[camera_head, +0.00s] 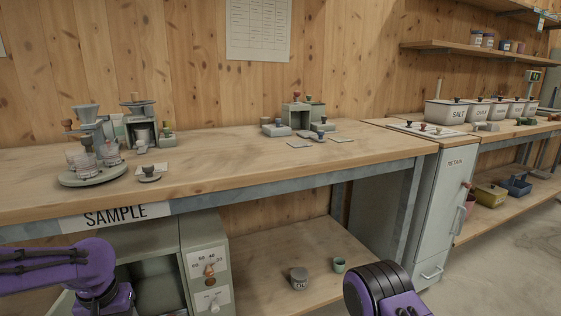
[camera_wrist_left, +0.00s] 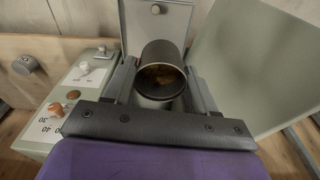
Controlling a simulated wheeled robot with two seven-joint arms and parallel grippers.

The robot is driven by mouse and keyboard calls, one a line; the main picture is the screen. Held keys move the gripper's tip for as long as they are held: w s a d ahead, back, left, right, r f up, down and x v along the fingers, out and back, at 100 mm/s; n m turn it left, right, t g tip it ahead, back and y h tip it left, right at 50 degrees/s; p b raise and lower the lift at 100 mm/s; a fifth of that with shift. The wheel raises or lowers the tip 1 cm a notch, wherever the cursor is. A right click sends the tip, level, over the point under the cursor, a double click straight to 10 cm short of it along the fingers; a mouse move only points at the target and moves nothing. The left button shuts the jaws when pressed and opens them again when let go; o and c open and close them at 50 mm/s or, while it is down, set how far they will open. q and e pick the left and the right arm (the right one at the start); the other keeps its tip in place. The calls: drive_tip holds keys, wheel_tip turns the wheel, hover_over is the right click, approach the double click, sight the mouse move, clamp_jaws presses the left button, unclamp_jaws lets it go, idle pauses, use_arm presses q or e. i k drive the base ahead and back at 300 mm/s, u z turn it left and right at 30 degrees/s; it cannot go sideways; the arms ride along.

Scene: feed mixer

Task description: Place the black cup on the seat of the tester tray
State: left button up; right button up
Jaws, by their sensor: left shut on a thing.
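In the left wrist view the black cup (camera_wrist_left: 162,62) is tilted toward the camera, its open mouth showing brown contents. My left gripper (camera_wrist_left: 162,88) is shut on it, with one finger on each side. A pale rounded metal part (camera_wrist_left: 160,103) shows just below the cup; I cannot tell whether it is the tester tray's seat or whether they touch. In the head view my left arm reaches down at lower left; its gripper and the cup are out of sight. My right arm shows at the lower middle, but its gripper is not in view.
A grey tester cabinet (camera_head: 205,268) with knobs and a dark opening stands under the bench (camera_head: 240,165). In the left wrist view its dial panel (camera_wrist_left: 70,100) is at left and a large grey-green panel (camera_wrist_left: 245,65) at right. A round tray (camera_head: 92,180) holds jars on the bench.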

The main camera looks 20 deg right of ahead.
sight(307, 133)
drive_tip(key=k, duration=0.35)
drive_tip(key=z, duration=0.8)
